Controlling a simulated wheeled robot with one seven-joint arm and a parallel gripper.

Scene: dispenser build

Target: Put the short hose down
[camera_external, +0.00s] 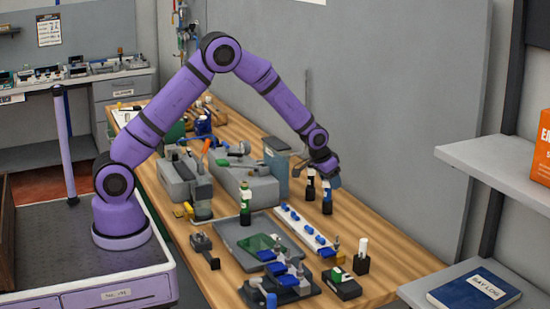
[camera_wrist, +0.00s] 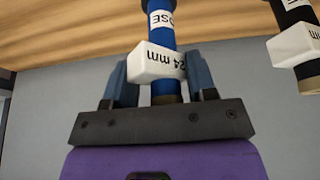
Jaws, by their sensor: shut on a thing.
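A blue hose piece (camera_wrist: 163,90) with a white band marked "24 mm" (camera_wrist: 155,62) stands between the fingers of my gripper (camera_wrist: 160,78) in the wrist view. My gripper is shut on it. A second label higher on it ends in "OSE". The hose's far end runs out of the picture, so I cannot tell whether it touches the table. The held hose is hard to make out there.
In the wrist view a black piece with a white label (camera_wrist: 294,44) is close on the right. A white strip with blue parts (camera_external: 306,232), a grey tray (camera_external: 232,232) and a green-topped bottle (camera_external: 246,208) lie nearer. The grey wall (camera_external: 420,120) is behind.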

